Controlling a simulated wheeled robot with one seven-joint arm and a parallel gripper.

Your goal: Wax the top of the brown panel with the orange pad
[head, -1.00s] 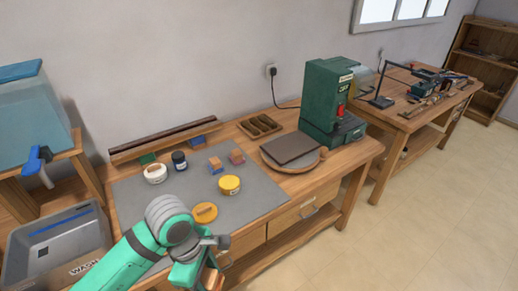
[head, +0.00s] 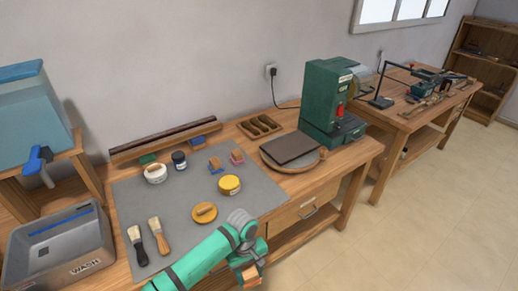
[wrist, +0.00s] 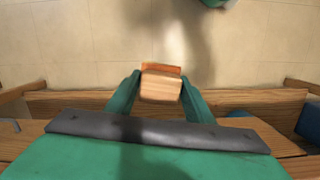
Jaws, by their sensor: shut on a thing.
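The brown panel (head: 293,147) lies flat on a round wooden turntable (head: 270,162) at the right part of the near bench. My gripper (head: 248,268) is at the bench's front edge, below and left of the panel in the head view, and apart from it. In the wrist view my gripper (wrist: 161,95) has its two green fingers on either side of a wooden block, the handle of the orange pad (wrist: 162,67). The pad's orange layer shows along the block's far edge. The pad (head: 252,280) also shows small in the head view.
A green machine (head: 327,105) stands just behind the turntable. A yellow tin (head: 229,185), a round lid (head: 204,212), a blue pad (head: 215,165), a pink pad (head: 237,158), jars and two brushes (head: 159,236) are on the grey mat (head: 130,200). Free floor (head: 420,210) lies right.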

